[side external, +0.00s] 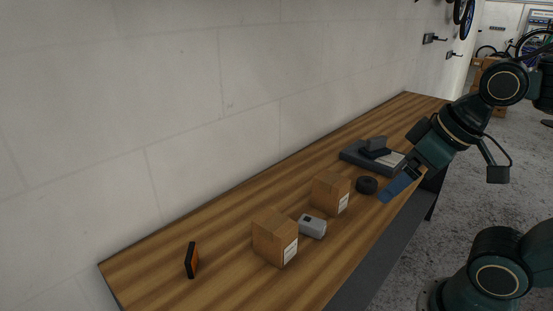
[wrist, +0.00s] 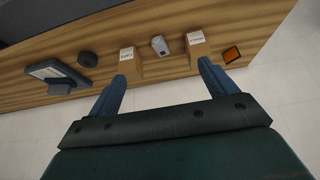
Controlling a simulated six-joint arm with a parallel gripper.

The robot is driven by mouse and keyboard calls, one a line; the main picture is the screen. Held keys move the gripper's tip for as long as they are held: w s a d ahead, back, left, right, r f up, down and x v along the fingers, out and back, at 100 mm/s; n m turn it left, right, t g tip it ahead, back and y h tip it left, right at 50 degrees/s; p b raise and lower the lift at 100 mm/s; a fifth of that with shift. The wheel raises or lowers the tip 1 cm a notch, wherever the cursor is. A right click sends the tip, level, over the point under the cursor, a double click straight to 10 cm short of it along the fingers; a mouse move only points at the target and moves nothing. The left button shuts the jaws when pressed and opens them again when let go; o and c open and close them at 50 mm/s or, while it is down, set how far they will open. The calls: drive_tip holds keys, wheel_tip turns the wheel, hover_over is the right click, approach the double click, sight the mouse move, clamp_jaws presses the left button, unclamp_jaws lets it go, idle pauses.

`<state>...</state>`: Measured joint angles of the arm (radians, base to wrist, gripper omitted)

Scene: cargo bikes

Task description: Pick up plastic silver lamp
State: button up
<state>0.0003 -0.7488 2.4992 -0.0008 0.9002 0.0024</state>
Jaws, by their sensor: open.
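A small silver-grey block-shaped object (side external: 312,226), which looks like the silver lamp, lies on the wooden table between two cardboard boxes. It also shows in the wrist view (wrist: 159,45), between the same boxes. My gripper (side external: 389,195) is at the table's front edge, to the right of the silver object and apart from it. In the wrist view my gripper (wrist: 163,84) has its two blue fingers spread wide with nothing between them. The silver object lies beyond the fingertips.
Cardboard boxes (side external: 275,237) (side external: 330,192) flank the silver object closely. A black round roll (side external: 367,185) and a grey scale-like device (side external: 356,156) are farther back. A wall (side external: 190,110) runs along the table's back.

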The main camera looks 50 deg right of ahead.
drive_tip(key=shift+w, duration=0.1)
drive_tip(key=m+g+y, duration=0.4)
drive_tip(key=m+g, duration=0.2)
drive_tip(key=m, duration=0.9)
hover_over(312, 220)
drive_tip(key=d, duration=0.5)
wheel_tip(312, 220, down, 7)
drive_tip(key=shift+w+d+f+g, duration=0.1)
drive_tip(key=shift+w+f+g, duration=0.2)
drive_tip(key=shift+w+f, duration=0.35)
drive_tip(key=shift+x, duration=4.3)
drive_tip(key=shift+s, duration=0.1)
